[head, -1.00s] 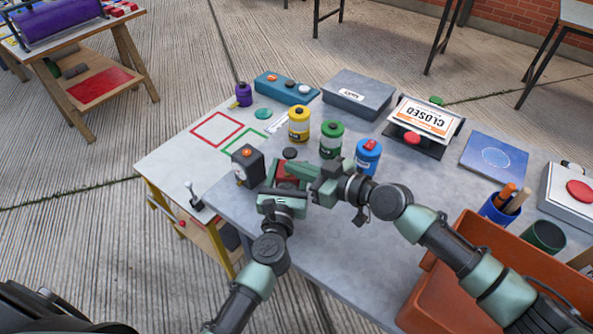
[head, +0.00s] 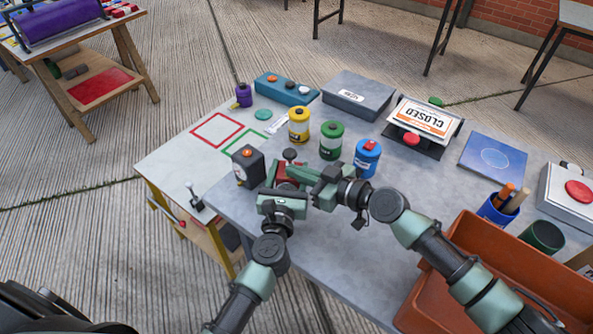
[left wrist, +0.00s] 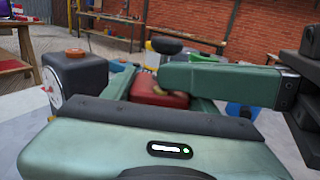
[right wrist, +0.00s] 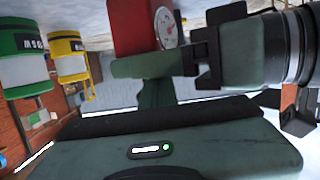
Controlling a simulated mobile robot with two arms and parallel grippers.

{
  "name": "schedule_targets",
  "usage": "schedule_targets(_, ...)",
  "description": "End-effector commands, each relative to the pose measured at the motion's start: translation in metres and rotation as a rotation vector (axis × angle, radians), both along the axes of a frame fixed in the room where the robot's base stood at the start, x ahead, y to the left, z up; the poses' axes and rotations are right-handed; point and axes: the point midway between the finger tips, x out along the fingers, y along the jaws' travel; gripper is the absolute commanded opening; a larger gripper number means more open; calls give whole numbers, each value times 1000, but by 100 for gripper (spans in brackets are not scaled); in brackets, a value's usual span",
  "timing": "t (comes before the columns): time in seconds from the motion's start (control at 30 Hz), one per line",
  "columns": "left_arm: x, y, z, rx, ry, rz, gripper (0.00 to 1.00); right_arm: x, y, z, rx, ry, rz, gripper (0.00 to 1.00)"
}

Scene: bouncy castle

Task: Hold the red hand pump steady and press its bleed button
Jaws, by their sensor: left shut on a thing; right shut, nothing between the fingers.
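The red hand pump (head: 284,171) stands upright on the grey table, with a black knob (head: 289,154) on top. Its red body also shows in the left wrist view (left wrist: 160,94), and its round gauge (right wrist: 166,27) in the right wrist view. My left gripper (head: 284,185) is shut on the pump, its fingers around the body. My right gripper (head: 291,172) is shut and empty, its fingertips just over the red body, below the knob. The fingertips hide the bleed button; I cannot tell whether they touch it.
A black box with an orange button (head: 248,165) stands close left of the pump. Yellow (head: 299,125), green (head: 331,139) and blue (head: 367,157) canisters stand behind and to the right. An orange crate (head: 470,295) sits at the front right. The table's front middle is clear.

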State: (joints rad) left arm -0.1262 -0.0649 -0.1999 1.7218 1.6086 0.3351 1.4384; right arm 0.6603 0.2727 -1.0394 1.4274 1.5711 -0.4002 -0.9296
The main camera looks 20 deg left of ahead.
Motion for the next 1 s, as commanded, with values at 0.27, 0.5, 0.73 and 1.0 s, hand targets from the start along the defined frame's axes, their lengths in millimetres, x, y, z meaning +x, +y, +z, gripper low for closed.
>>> schedule_targets(0.27,1,0,1,0,-9,-1,0,-11,-8,-18,-14,26,6,0)
schedule_targets(0.5,1,1,1,-1,-8,3,0,-20,-43,-5,-15,18,0,0)
schedule_targets(0.73,1,2,2,0,-8,4,0,-28,-67,10,-10,6,-1,0)
schedule_targets(1.0,1,1,2,1,-6,2,0,-30,-74,18,-3,-1,0,0)
